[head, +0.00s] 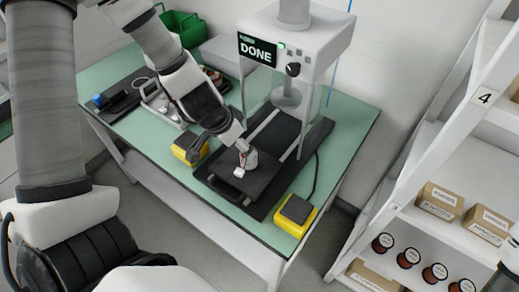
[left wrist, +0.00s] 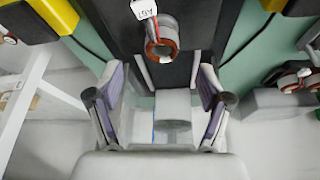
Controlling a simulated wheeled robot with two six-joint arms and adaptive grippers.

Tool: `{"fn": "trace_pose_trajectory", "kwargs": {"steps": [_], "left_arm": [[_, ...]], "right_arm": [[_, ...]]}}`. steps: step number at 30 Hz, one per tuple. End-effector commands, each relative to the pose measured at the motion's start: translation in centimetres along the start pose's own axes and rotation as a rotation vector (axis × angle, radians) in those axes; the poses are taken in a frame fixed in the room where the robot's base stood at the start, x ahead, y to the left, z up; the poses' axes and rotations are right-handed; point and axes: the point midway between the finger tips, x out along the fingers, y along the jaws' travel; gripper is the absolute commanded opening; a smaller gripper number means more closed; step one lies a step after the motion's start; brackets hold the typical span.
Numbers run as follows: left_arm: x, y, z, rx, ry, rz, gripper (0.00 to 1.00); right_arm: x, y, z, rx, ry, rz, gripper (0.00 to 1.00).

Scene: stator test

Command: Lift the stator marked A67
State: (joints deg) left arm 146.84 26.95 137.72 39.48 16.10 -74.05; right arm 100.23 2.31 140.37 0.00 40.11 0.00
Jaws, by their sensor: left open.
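The stator (head: 250,158) is a small ring with copper-coloured windings and a white tag (head: 239,172). It is on the dark plate (head: 262,184) at the front of the test press. In the left wrist view the stator (left wrist: 161,47) lies just beyond my fingertips, roughly midway between them, and its tag (left wrist: 143,9) appears to read A67. My left gripper (left wrist: 153,85) is open and empty. In the head view my left gripper (head: 238,143) is close to the stator and partly covers it. My right gripper is not in view.
The press (head: 300,38) has a screen (head: 258,50) reading DONE. Yellow-and-black boxes flank the plate, one at left (head: 190,149) and one at right (head: 296,213). More parts lie on the green table (head: 345,128) at left. A white shelf (head: 425,150) with boxes and spools stands right.

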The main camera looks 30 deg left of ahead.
Motion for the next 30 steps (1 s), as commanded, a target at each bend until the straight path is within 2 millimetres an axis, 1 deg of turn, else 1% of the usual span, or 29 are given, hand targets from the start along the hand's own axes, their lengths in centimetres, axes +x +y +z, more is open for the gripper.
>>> {"fn": "trace_pose_trajectory", "kwargs": {"steps": [2, 6, 10, 12, 15, 18, 24, 25, 26, 27, 29, 30], "left_arm": [[0.1, -0.1, -0.5, 0.001, 0.017, -0.004, 0.79], [2.3, -0.1, -0.3, 0.003, 0.017, -0.006, 0.79], [4.0, -0.1, -0.4, 0.004, 0.018, -0.007, 0.79], [5.4, 0.0, -0.2, 0.005, 0.017, -0.007, 0.79], [7.1, 0.0, -0.3, 0.003, 0.017, -0.006, 0.79], [7.6, 0.1, -0.5, 0.003, 0.017, -0.005, 0.79], [7.3, 0.1, -0.6, 0.002, 0.017, -0.004, 0.79], [7.3, 0.1, -0.6, 0.002, 0.017, -0.004, 0.72], [7.3, 0.1, -0.6, 0.002, 0.017, -0.004, 0.61], [7.3, 0.1, -0.6, 0.002, 0.017, -0.004, 0.47], [7.3, 0.1, -0.6, 0.002, 0.017, -0.004, 0.26], [7.3, 0.1, -0.6, 0.002, 0.017, -0.004, 0.11]], "right_arm": [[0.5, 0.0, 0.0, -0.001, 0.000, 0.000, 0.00], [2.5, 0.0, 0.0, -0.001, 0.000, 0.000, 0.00], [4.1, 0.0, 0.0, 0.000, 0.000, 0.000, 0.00], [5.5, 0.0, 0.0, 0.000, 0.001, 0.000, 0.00], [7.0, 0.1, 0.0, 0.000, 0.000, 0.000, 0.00], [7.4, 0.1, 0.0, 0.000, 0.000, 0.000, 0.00], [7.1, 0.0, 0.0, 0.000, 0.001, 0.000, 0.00], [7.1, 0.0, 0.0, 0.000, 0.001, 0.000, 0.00], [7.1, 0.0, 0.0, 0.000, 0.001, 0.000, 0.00], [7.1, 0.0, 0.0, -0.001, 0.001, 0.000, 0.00], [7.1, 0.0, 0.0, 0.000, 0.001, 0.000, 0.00], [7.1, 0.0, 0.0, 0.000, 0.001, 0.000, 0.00]]}}
